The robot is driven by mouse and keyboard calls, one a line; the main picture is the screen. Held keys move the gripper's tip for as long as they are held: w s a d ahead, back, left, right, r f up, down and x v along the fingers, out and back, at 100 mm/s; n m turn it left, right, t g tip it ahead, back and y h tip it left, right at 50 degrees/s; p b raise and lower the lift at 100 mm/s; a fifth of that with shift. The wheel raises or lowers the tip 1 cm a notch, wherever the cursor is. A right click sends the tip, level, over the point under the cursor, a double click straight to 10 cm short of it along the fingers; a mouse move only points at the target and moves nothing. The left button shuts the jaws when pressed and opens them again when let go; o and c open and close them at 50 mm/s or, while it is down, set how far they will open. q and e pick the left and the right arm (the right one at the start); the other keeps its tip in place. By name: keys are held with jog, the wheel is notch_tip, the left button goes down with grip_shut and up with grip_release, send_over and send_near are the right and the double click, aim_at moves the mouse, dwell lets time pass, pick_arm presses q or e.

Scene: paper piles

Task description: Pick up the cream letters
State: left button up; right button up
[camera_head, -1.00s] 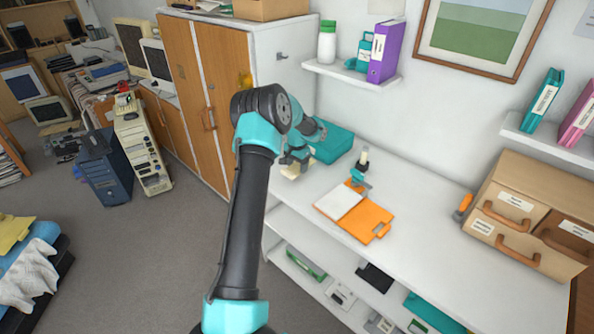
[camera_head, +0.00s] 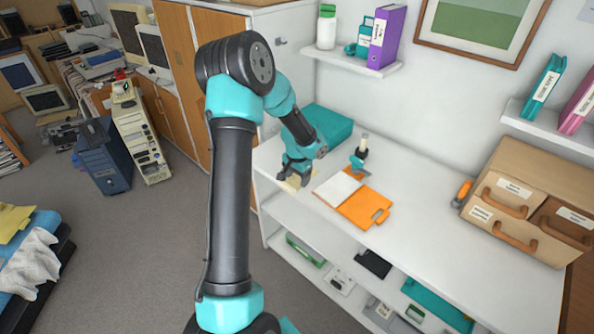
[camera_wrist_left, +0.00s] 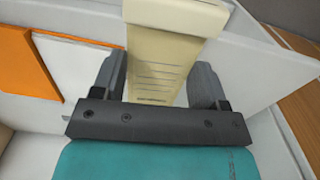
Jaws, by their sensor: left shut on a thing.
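The cream letters (camera_wrist_left: 160,50) show in the wrist view as a pale stack with printed lines, between the two dark fingers of my left gripper (camera_wrist_left: 157,85). The fingers are shut on the stack's sides. In the head view my left gripper (camera_head: 294,173) is at the left end of the white counter, and only a small part of the cream letters (camera_head: 288,186) shows below it. I cannot tell whether the letters touch the counter. My right gripper is not in view.
An orange clipboard (camera_head: 365,208) with white paper (camera_head: 338,190) lies right of the gripper. Tan drawers (camera_head: 520,205) stand at right; counter between is mostly clear.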

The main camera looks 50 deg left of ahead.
pick_arm(q)
jog(key=shift+s+d, duration=0.15)
jog(key=shift+d, duration=0.05)
dwell(0.5)
